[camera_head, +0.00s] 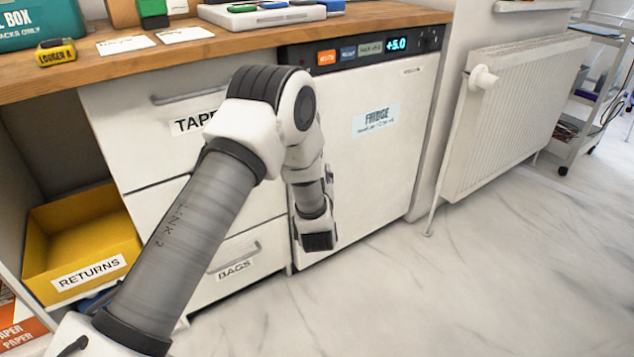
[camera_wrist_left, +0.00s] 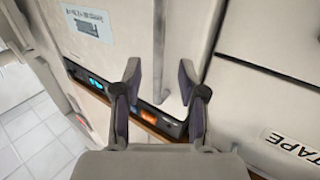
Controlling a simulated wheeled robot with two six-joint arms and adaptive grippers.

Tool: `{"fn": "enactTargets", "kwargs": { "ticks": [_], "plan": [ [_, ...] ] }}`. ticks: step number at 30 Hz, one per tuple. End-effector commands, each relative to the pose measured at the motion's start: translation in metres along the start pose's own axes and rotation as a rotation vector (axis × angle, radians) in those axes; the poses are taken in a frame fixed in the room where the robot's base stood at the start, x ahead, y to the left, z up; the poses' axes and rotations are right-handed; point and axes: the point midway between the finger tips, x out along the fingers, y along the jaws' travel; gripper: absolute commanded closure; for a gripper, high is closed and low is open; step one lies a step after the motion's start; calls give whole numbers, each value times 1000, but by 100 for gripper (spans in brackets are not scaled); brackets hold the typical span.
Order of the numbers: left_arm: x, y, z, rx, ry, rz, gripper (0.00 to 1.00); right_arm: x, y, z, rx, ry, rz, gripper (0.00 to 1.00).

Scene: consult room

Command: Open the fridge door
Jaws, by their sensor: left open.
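The fridge door (camera_head: 385,165) is a white panel with a "FRIDGE" label, under a dark control strip (camera_head: 365,50) reading +5.0. It looks shut. In the left wrist view the fridge label (camera_wrist_left: 88,22) shows upside down at the upper left. My left gripper (camera_head: 316,238) is low in front of the door's left edge, its fingertips hidden in the head view. In the left wrist view the left gripper (camera_wrist_left: 160,85) is open, fingers apart.
Drawers labelled TAPE (camera_head: 195,122) and BAGS (camera_head: 234,268) stand left of the fridge. A yellow RETURNS bin (camera_head: 85,235) is at the lower left. A wooden counter (camera_head: 230,42) runs above. A radiator (camera_head: 520,115) is at the right. The floor before the fridge is clear.

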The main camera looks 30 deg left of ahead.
Motion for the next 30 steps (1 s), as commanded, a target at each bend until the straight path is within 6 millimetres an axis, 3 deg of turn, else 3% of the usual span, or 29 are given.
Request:
{"fn": "enactTargets", "kwargs": {
  "ticks": [12,22,25,26,30],
  "plan": [
    [68,-1,0,-3,5,-3,59,23,0,-1,0,2,0,60],
    [77,0,-2,0,1,-1,59,24,0,-1,0,2,0,60],
    [77,0,-2,0,1,-1,94,24,0,-1,0,2,0,60],
    [77,0,-2,0,1,-1,100,24,0,-1,0,2,0,60],
    [77,0,-2,0,1,-1,100,24,0,-1,0,2,0,60]
  ]
}}
